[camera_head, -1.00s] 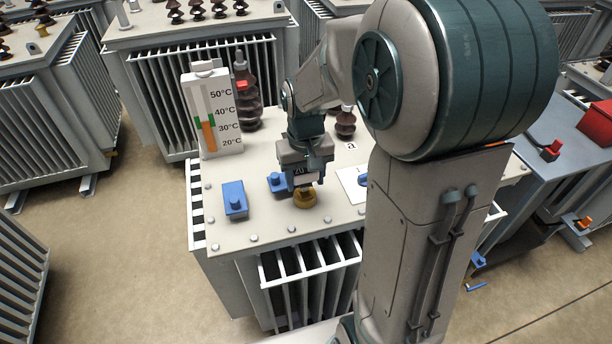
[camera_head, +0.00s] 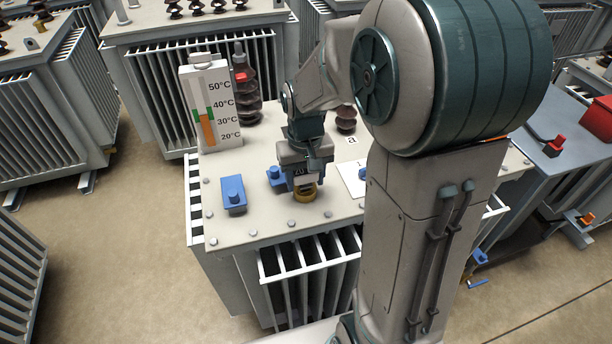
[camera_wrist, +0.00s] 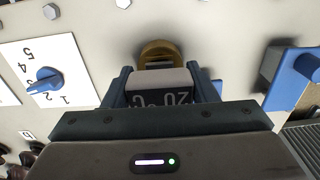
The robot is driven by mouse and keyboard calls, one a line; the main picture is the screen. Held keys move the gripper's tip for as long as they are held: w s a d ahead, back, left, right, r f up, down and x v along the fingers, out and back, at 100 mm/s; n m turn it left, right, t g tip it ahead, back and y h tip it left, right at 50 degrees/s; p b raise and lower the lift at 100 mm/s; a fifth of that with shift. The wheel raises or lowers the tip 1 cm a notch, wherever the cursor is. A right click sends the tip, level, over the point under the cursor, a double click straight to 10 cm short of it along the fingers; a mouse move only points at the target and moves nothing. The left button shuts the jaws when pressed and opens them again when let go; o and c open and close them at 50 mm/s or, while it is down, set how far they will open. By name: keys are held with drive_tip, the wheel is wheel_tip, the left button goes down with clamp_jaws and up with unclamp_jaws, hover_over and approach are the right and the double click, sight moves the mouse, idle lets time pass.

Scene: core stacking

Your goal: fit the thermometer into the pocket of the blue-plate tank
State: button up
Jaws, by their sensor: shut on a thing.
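My gripper (camera_head: 303,182) is shut on the thermometer, a pale-topped block with a dark face marked 20 °C (camera_wrist: 160,88), seen between the fingers in the wrist view. The brass ring-shaped pocket (camera_head: 306,194) is on the beige lid of the tank (camera_head: 250,225), directly below the gripper in the head view. It also shows just beyond the thermometer in the wrist view (camera_wrist: 160,50). The thermometer's lower end is hidden, so I cannot tell whether it has entered the pocket.
A white numbered dial plate (camera_head: 350,177) lies right of the pocket. A large thermometer gauge (camera_head: 211,105) and brown insulators (camera_head: 247,90) stand at the lid's back.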

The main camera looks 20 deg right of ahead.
drive_tip(key=shift+f, duration=0.4)
drive_tip(key=o, duration=1.1)
wheel_tip(320, 180, up, 14)
drive_tip(key=shift+f, duration=0.1)
drive_tip(key=s+f+t+p, duration=0.1)
drive_tip(key=s, duration=0.3)
drive_tip(key=s+f+t+p, duration=0.1)
drive_tip(key=s, duration=0.4)
drive_tip(key=s+f, duration=0.1)
drive_tip(key=s, duration=0.3)
drive_tip(key=shift+s+t+p, duration=0.25)
drive_tip(key=shift+t+p, duration=0.15)
